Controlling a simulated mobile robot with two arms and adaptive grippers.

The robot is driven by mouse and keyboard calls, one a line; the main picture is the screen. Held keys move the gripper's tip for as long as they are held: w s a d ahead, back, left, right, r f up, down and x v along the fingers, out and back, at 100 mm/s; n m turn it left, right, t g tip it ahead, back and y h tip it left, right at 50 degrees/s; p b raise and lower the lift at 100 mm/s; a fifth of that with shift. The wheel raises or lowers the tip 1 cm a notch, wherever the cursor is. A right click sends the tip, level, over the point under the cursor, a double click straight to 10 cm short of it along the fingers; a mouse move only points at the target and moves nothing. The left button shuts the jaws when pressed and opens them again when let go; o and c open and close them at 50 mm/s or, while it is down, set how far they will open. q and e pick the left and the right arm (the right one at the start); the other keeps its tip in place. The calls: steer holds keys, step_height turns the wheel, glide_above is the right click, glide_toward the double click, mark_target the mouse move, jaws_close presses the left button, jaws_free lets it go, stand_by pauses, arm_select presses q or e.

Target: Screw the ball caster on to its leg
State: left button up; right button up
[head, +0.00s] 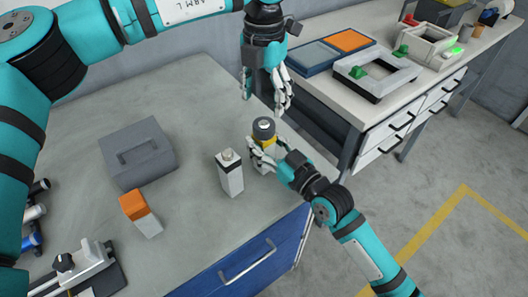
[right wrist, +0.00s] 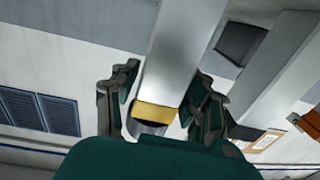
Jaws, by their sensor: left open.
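A white square leg with a yellow band (head: 270,142) stands upright near the table's right edge. My right gripper (head: 267,158) is shut on this leg from the right, below the caster. In the right wrist view the leg (right wrist: 172,60) runs between my right gripper's fingers (right wrist: 165,90), with the yellow band near the palm. My left gripper (head: 279,102) is open and empty, fingers pointing down, just above the caster and apart from it.
A second white leg (head: 230,177) with a metal top stands close left of the held one. A grey box (head: 137,153) and an orange-and-white block (head: 140,212) are farther left. A side bench (head: 345,98) with trays stands behind right. The table's back middle is clear.

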mark_target(264, 124)
jaws_close()
arm_select(q)
steer(key=n, duration=0.5)
steer(key=shift+n, duration=0.3)
steer(key=n, duration=1.2)
steer(key=shift+n, duration=0.3)
steer(key=shift+f, duration=4)
